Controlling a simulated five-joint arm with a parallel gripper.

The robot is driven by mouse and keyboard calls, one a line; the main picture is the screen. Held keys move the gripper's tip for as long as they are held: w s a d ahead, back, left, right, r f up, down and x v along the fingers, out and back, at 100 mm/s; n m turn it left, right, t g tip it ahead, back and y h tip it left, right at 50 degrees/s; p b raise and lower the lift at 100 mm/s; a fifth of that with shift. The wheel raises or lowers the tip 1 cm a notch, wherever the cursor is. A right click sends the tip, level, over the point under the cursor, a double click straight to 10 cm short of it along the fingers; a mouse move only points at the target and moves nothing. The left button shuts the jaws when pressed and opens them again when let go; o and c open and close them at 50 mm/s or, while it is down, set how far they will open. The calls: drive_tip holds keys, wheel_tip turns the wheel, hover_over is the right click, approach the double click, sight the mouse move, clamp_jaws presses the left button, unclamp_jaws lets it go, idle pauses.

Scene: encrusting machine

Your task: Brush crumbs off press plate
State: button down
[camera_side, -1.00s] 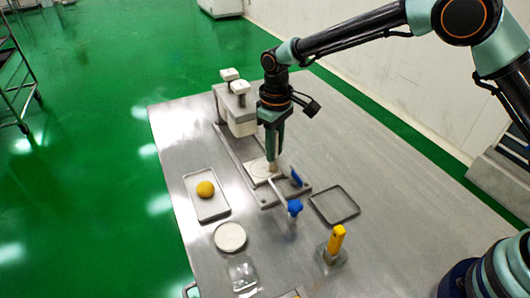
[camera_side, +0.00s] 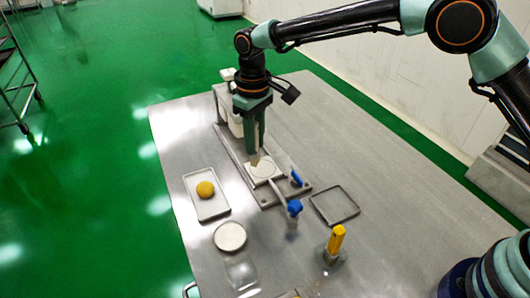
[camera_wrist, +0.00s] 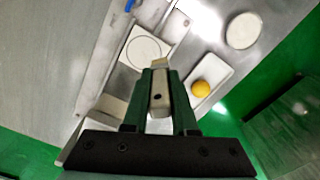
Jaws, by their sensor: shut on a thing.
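The press plate (camera_side: 264,169) is a pale square with a round ring mark, set on the grey machine base. It also shows in the wrist view (camera_wrist: 145,50), up and left of the jaws. My gripper (camera_side: 256,150) points down and is shut on a brush (camera_wrist: 160,95) with a pale handle and tan bristles. The bristles (camera_side: 255,160) are at the plate's left edge in the side view; I cannot tell if they touch it. No crumbs can be made out at this size.
A tray (camera_side: 212,211) with a yellow-orange ball (camera_side: 205,189) lies to the left. A round white disc (camera_side: 230,236), a clear container (camera_side: 241,272), a blue-knobbed lever (camera_side: 294,207), an empty tray (camera_side: 347,214) and a yellow-handled tool (camera_side: 336,239) stand nearby. The right of the table is clear.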

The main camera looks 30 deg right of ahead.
drive_tip(key=shift+r, duration=1.95)
